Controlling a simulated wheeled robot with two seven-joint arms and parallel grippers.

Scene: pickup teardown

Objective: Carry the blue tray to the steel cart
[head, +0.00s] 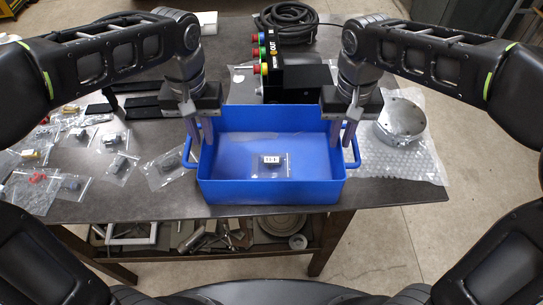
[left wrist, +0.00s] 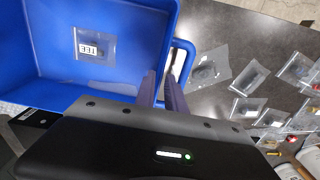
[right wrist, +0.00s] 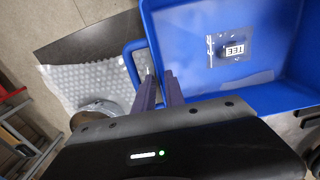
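The blue tray (head: 270,193) sits on the dark table near its front edge, with a loop handle on each short side. A clear bag with a white-labelled dark part (head: 271,160) lies on its floor. My left gripper (head: 201,137) is at the tray's left rim by the handle (left wrist: 188,62), one finger on the inner side and one on the handle side. My right gripper (head: 342,138) straddles the right rim likewise, by the other handle (right wrist: 129,62). Both finger pairs stand slightly apart; firm contact with the rim is not visible. The steel cart is not identifiable.
Several bagged small parts (head: 117,168) lie on the table's left. A round metal part (head: 401,118) lies on bubble wrap (head: 400,165) close to the tray's right. A black button box (head: 300,78) and coiled cable (head: 289,20) stand behind. Open floor shows at right.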

